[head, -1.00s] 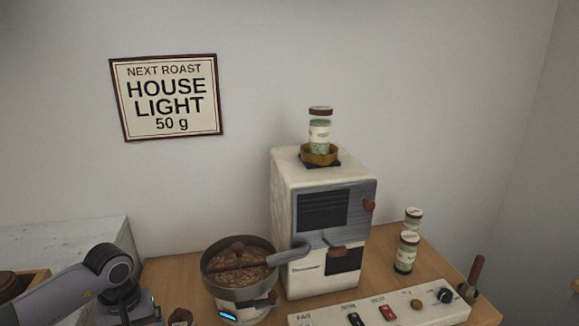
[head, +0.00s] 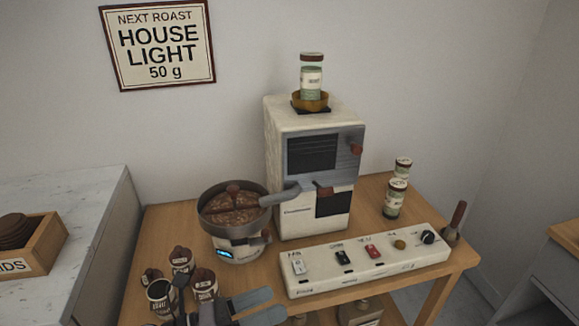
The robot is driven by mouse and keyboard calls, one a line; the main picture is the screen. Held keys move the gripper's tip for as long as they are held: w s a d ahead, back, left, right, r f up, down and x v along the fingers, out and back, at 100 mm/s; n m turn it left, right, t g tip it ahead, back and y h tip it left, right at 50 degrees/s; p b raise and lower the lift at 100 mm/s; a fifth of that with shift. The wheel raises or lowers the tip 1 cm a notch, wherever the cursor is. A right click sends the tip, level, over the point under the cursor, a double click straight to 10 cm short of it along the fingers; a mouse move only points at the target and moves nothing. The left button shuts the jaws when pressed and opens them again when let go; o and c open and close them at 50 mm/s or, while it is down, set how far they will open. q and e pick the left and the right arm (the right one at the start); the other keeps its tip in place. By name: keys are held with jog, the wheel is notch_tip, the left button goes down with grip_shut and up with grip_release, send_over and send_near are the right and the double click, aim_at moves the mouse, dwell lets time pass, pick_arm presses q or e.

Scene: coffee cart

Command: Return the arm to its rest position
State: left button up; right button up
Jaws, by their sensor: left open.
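My left gripper (head: 256,308) shows at the bottom edge, left of centre, with its grey fingers pointing right. It is open, and nothing shows between its fingers. It is in front of several small dark-lidded canisters (head: 181,260) and partly covers that corner of the wooden table. The rest of my left arm is mostly below the picture. My right gripper is not in view.
On the wooden table (head: 385,218) stand a round pan roaster with beans (head: 232,207), a cream machine (head: 285,180) with a jar (head: 312,75) on top, a switch panel (head: 365,262), stacked jars (head: 396,200) and a brown-handled tool (head: 455,222). A wooden box (head: 45,250) sits on the marble counter.

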pick_arm(q)
jog(key=s+a+f+n+t+y, duration=0.1)
jog(key=a+f+n+t+y, duration=0.3)
jog(key=n, duration=0.9)
jog(key=a+f+n+t+y, duration=0.35)
jog(key=a+n+y, duration=0.3)
jog(key=n, duration=0.65)
jog(key=s+a+f+n+g+y, duration=0.4)
jog(key=s+f+n, duration=0.6)
jog(key=n, duration=0.4)
jog(key=shift+s+a+y, duration=0.35)
jog(key=shift+a, duration=0.25)
